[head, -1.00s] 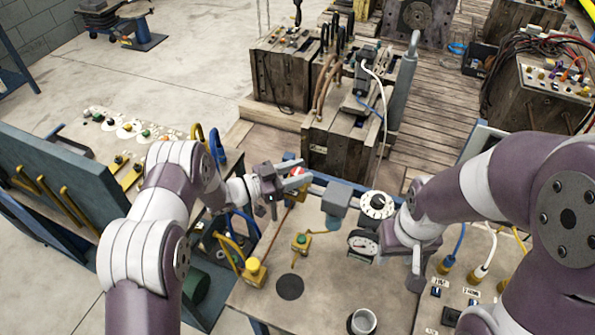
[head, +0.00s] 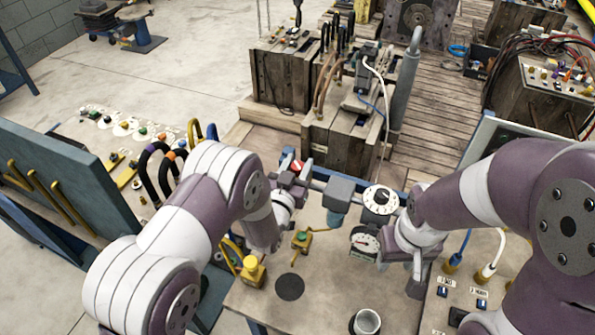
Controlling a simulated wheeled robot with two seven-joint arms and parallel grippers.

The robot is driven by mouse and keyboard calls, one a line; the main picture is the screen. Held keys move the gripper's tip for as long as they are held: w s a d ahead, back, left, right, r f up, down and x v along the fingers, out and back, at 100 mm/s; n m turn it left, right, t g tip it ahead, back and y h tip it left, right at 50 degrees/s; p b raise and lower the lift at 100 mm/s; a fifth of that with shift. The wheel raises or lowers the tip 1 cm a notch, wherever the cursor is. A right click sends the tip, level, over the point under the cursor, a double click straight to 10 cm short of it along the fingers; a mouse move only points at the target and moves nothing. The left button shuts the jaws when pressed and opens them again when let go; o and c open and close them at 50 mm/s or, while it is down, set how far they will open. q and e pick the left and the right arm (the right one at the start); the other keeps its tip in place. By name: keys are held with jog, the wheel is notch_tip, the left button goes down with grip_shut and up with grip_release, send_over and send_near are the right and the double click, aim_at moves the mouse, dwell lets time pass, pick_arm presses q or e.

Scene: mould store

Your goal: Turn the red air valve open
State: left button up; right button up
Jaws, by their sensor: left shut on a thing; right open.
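The red air valve (head: 297,166) shows as a small red handle with a pale band, at the left end of a grey pipe fitting near the table's back edge. My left gripper (head: 300,176) is at the valve, shut on its handle. The fingers and wrist partly hide the handle, so its exact angle is hard to tell. My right gripper (head: 414,289) is open and empty, pointing down over the table's right part, apart from the valve.
A white dial (head: 380,200) and a round gauge (head: 365,243) stand right of the valve. A yellow-based button (head: 252,270), a small yellow valve (head: 301,240) and a metal cup (head: 366,321) are on the table (head: 325,285). Wooden crates (head: 345,145) stand behind.

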pick_arm(q)
jog(key=n+y+b, duration=0.2)
jog(key=y, duration=0.1)
jog(key=n+t+y+b, duration=0.1)
jog(key=n+y, duration=0.1)
jog(key=y, duration=0.1)
jog(key=shift+d+n+y+b, duration=0.15)
jog(key=shift+n+y+b, duration=0.15)
jog(key=shift+y+b, duration=0.1)
jog(key=n+y+b, duration=0.1)
jog(key=y, duration=0.1)
jog(key=n+y+b, duration=0.1)
jog(key=y, duration=0.1)
jog(key=shift+r+n+g, duration=0.15)
jog(key=shift+n+g, duration=0.15)
jog(key=shift+n+g+y, duration=0.4)
jog(key=shift+n+y, duration=0.1)
jog(key=shift+y, duration=0.4)
jog(key=shift+r, duration=0.15)
jog(key=o, duration=0.9)
jog(key=shift+f+b, duration=0.25)
jog(key=shift+b, duration=0.05)
